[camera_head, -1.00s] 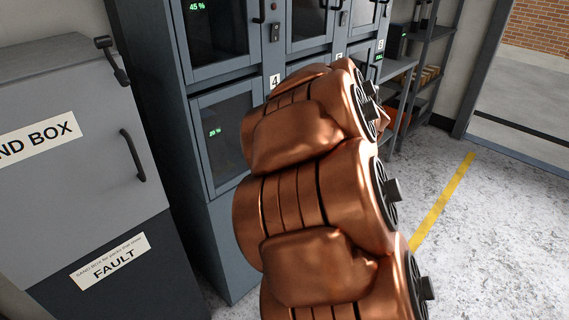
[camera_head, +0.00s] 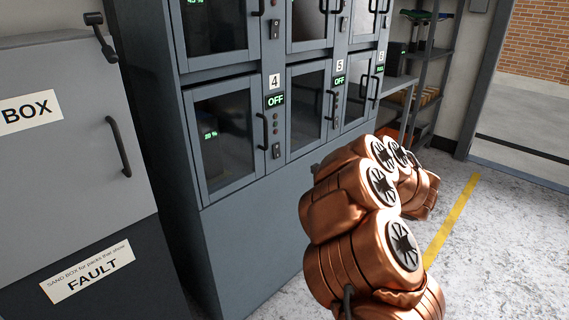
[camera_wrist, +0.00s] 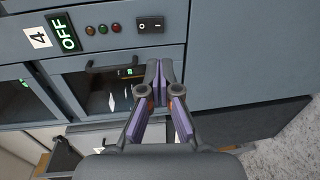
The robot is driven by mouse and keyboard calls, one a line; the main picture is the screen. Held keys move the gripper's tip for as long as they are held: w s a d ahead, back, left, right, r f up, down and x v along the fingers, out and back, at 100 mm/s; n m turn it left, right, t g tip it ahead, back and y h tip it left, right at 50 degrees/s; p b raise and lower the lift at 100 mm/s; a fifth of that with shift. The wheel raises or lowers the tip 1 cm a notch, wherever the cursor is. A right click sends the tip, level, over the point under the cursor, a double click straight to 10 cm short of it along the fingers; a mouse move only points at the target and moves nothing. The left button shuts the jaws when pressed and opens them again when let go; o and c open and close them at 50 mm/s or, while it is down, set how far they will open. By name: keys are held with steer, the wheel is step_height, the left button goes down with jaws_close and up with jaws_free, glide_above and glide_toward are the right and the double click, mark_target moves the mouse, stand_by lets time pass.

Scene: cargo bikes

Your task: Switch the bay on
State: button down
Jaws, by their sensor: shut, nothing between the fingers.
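Bay 4 has a glass door (camera_head: 225,135) in the grey-blue cabinet, with a dark pack and a small green reading behind it. To the door's right are the number 4 label (camera_head: 275,81), a green OFF display (camera_head: 275,100), small lights and a rocker switch (camera_head: 276,151). In the wrist view, the rocker switch (camera_wrist: 151,25) is black with O and I marks, beside red and green lights. My gripper (camera_wrist: 158,70) is shut and empty, its tips a little below the switch in that view and apart from it. In the head view I cannot make out the gripper.
Bay 5 also has an OFF display (camera_head: 340,81), to the right of bay 4. A sand box (camera_head: 60,130) with a FAULT label stands at the left. Door handles (camera_head: 263,130) stick out from the cabinet. Shelves (camera_head: 425,80) stand at the back right; floor to the right is clear.

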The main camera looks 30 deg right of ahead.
mark_target(278, 156)
steer(key=shift+w, duration=0.15)
steer(key=b+x, duration=0.2)
steer(key=x, duration=1.1)
steer(key=shift+w+a, duration=0.1)
steer(key=shift+w, duration=0.25)
